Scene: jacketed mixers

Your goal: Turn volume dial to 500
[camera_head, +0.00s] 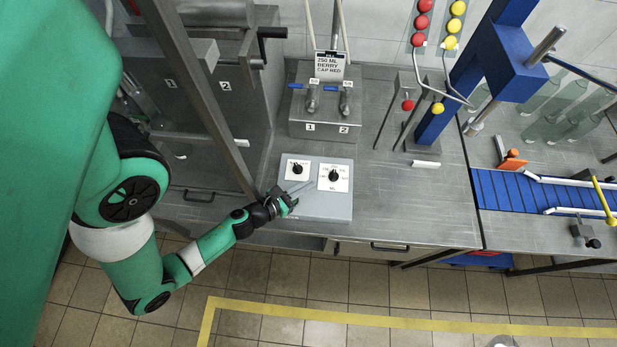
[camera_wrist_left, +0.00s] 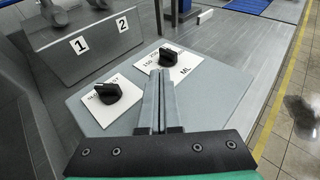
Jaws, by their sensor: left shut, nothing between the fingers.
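The volume dial (camera_head: 333,176) is a black knob on a white label, on the right of a grey control panel (camera_head: 325,208). It also shows in the left wrist view (camera_wrist_left: 168,57), with "ML" on its label. A second black dial (camera_head: 297,169) sits on the panel's left; the wrist view shows it too (camera_wrist_left: 107,92). My left gripper (camera_head: 303,187) is shut and empty. Its fingers (camera_wrist_left: 159,88) are over the panel, pointing towards the volume dial. I cannot tell whether they touch it. My right gripper is not in view.
Behind the panel is a metal block with two taps (camera_head: 311,100), numbered 1 and 2, and a sign (camera_head: 330,66). A blue conveyor (camera_head: 520,192) is farther right.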

